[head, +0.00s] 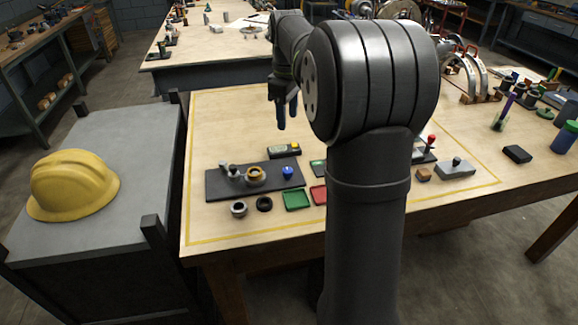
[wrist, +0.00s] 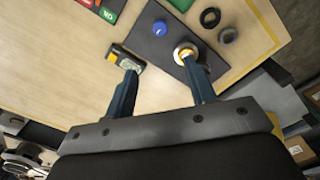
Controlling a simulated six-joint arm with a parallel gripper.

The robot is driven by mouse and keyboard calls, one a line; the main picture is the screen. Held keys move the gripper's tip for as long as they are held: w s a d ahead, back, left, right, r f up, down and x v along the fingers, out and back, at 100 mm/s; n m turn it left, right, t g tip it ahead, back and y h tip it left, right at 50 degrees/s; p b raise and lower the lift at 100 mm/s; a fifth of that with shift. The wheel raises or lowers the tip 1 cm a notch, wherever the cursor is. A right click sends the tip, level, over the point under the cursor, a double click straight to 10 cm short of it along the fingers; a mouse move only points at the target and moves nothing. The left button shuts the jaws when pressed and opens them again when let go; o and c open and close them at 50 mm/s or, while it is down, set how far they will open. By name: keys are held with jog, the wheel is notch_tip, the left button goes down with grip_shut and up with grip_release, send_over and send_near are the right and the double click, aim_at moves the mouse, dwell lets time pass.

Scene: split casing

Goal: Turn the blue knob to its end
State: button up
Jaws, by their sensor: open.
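The blue knob (head: 287,172) stands on a dark panel (head: 220,186) on the workbench, to the right of a round brass-coloured fitting (head: 255,175). In the wrist view the blue knob (wrist: 228,35) is beyond my fingertips, on the same panel. My gripper (head: 281,113) is above the bench, higher and farther back than the knob, and apart from it. In the wrist view my gripper (wrist: 160,72) shows two blue fingers spread wide with nothing between them.
A yellow-and-black meter (head: 284,151) lies behind the panel. A yellow hard hat (head: 73,185) sits on the grey cart at left. The bench's back left is clear.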

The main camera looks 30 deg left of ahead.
aim_at(288, 170)
notch_tip(288, 170, down, 18)
jog(key=n, duration=0.5)
jog(key=shift+n, duration=0.4)
jog(key=shift+w, duration=0.1)
jog(key=c, duration=1)
